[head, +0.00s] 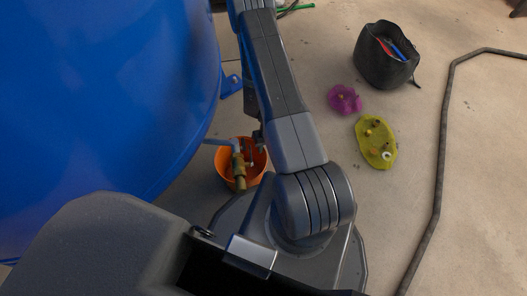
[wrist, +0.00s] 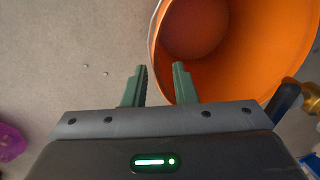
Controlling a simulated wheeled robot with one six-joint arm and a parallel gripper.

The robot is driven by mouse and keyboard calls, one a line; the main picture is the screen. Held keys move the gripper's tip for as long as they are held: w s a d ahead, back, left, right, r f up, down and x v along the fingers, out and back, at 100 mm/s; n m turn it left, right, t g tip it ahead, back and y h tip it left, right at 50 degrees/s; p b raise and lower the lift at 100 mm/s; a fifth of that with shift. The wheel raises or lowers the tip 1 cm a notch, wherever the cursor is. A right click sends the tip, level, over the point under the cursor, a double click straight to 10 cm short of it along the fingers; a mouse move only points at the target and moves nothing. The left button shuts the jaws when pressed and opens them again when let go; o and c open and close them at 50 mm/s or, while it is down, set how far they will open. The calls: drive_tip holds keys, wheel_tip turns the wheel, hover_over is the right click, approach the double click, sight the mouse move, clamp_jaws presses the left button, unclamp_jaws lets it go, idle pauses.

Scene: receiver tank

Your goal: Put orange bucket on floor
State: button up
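The orange bucket (head: 226,159) is beside the blue tank in the head view, with a brass valve (head: 239,172) in front of its opening. I cannot tell whether its base touches the floor. In the wrist view the bucket (wrist: 255,65) fills the upper right, its open mouth facing the camera. My gripper (wrist: 160,68) is open. Its left finger is over the floor outside the bucket and its right finger overlaps the bucket's inside, with the rim passing between them. I cannot tell whether either finger touches it. In the head view my arm mostly hides the gripper.
The big blue tank (head: 100,90) fills the left. On the concrete floor (head: 480,130) at right are a black bag (head: 385,65) with tools, a purple cloth-like thing (head: 344,99), a yellow-green tray (head: 364,150) with small parts, and a dark hose (head: 439,170).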

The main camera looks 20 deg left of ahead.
drive_tip(key=r, duration=0.3)
drive_tip(key=r+p, duration=0.1)
drive_tip(key=r, duration=0.1)
drive_tip(key=shift+w+d, duration=0.2)
drive_tip(key=shift+d, duration=0.05)
drive_tip(key=shift+o, duration=0.4)
drive_tip(key=shift+f, duration=0.1)
